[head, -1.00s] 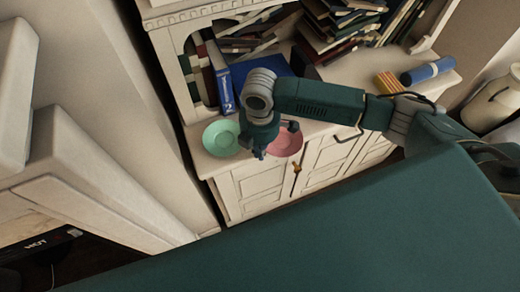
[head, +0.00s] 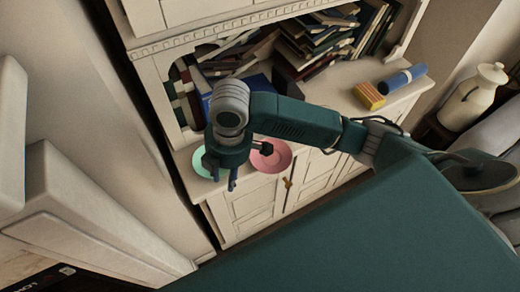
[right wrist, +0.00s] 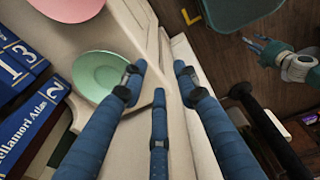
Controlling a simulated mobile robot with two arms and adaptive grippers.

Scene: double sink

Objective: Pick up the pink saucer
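The pink saucer (head: 275,160) lies on the white cabinet's counter, right of a mint-green saucer (head: 200,165). My right gripper (head: 237,170) hangs over the counter's front edge, in front of the green saucer and partly hiding it. The right wrist view shows the pink saucer (right wrist: 68,7) at the top left, cut by the frame edge, and the green saucer (right wrist: 100,75) beside the fingers. The right fingers (right wrist: 160,68) are spread apart with nothing between them. My left gripper (right wrist: 258,45) shows small at the upper right of that view; its opening is unclear.
Blue books (right wrist: 28,80) stand beside the green saucer. Stacked books (head: 315,45) fill the cabinet's shelf. A yellow box (head: 369,95) and a blue cylinder (head: 403,79) lie farther right. Bare counter (head: 335,90) lies between. A white jug (head: 473,97) stands at the right.

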